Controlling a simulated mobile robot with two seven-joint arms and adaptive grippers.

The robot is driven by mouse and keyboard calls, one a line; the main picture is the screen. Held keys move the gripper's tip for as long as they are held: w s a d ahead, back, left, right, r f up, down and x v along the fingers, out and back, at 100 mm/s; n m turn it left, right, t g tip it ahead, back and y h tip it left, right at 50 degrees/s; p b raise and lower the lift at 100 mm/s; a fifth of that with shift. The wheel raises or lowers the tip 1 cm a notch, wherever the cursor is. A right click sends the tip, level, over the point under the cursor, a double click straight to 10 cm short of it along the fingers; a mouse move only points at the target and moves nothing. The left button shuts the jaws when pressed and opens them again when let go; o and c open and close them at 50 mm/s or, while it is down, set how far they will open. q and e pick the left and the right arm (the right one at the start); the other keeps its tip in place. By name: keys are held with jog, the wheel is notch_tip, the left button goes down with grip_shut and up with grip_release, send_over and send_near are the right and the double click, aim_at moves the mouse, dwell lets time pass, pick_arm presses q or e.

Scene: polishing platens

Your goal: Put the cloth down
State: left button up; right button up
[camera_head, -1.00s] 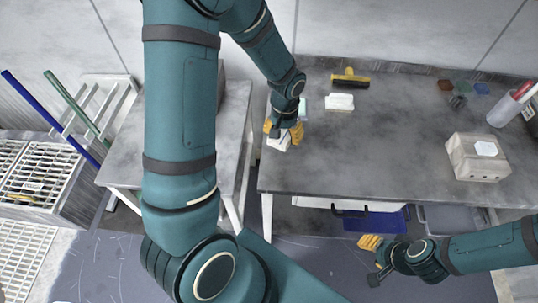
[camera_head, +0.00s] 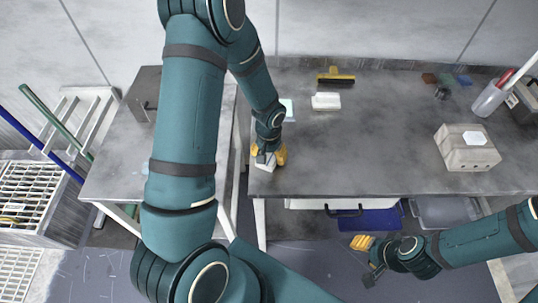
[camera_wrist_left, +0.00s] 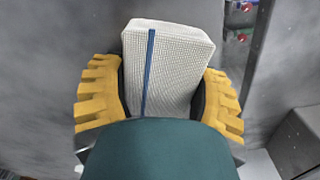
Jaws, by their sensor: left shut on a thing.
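The cloth (camera_wrist_left: 175,62) is a white, waffle-textured folded pad with a blue stripe, seen in the left wrist view. My left gripper (camera_wrist_left: 160,100) is shut on it, with yellow fingers on both sides. In the head view the left gripper (camera_head: 268,156) is at the left edge of the right-hand table, near its front corner. Only a small white part of the cloth (camera_head: 262,166) shows there, and I cannot tell whether it touches the tabletop. My right gripper (camera_head: 366,260) is empty in front of the table, its fingers apart.
On the right-hand table (camera_head: 350,150) are a pale blue cloth (camera_head: 288,107), a white block (camera_head: 326,101), a yellow-handled brush (camera_head: 336,77), a grey-beige box (camera_head: 466,150) and a container (camera_head: 489,99). The middle is clear. Another table (camera_head: 125,160) stands left, across a narrow gap.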

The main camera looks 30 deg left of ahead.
pick_arm(q)
jog(key=shift+r, duration=0.1)
jog(key=o, duration=1.2)
jog(key=shift+r, duration=0.1)
notch_tip(320, 180, up, 12)
jog(key=shift+f+p, duration=0.1)
jog(key=shift+p, duration=1.15)
jog(key=shift+s, duration=0.1)
